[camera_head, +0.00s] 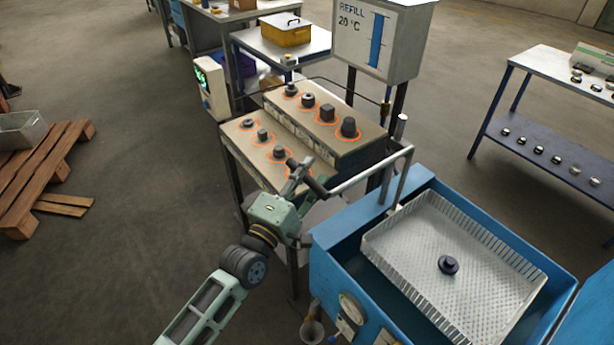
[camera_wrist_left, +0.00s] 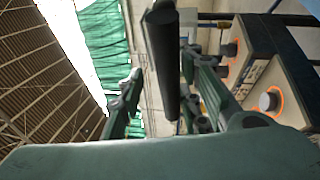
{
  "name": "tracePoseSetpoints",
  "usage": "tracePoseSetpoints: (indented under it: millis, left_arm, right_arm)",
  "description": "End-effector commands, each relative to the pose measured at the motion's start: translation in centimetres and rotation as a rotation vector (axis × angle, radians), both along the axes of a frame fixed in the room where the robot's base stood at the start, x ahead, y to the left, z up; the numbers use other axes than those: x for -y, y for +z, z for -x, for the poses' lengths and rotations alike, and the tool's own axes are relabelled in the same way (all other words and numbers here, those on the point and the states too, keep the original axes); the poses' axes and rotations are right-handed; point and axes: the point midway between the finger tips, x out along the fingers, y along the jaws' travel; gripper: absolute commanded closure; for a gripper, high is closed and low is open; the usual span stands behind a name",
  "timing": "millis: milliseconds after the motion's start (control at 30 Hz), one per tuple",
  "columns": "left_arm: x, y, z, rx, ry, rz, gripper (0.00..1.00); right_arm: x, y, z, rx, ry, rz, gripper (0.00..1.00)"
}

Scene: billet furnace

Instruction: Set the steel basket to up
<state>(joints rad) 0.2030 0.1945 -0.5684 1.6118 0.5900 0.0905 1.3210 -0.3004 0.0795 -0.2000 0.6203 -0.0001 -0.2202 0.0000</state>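The steel basket (camera_head: 400,245) is a perforated metal tray with slotted walls, sitting inside the blue tank (camera_head: 345,240) at right. A dark flanged part (camera_head: 448,265) lies on its floor. A grey bar (camera_head: 365,177) runs from the tank's back left corner to a black handle grip (camera_head: 314,185). My left gripper (camera_head: 299,178) is at this grip. In the left wrist view the black grip (camera_wrist_left: 165,65) shows between my fingers (camera_wrist_left: 160,100), which stand apart with gaps beside it. Whether they touch it is unclear. My right gripper is out of view.
A two-step block (camera_head: 285,150) with several dark parts in orange-lit rings stands just behind my left gripper. A refill box (camera_head: 375,40) rises behind it. A pallet (camera_head: 45,170) lies at left. Open floor (camera_head: 130,240) lies left of my arm.

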Motion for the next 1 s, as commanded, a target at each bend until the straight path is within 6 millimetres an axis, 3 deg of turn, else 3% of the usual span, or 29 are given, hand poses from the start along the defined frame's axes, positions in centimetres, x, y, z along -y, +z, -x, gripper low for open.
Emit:
tracePoseSetpoints:
  millis: [367, 800, 1000]
  left_arm:
    - [-0.2, -0.5, 0.5, -0.009, -0.002, -0.001, 0.65]
    - [-4.4, -2.1, 7.5, -0.009, -0.002, -0.004, 0.65]
    - [-5.7, -2.4, 9.6, -0.007, -0.001, -0.002, 0.65]
  right_arm:
    - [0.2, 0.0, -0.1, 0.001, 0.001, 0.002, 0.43]
    - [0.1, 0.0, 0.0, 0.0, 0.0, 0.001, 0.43]
    - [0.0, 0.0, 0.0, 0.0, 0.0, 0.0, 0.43]
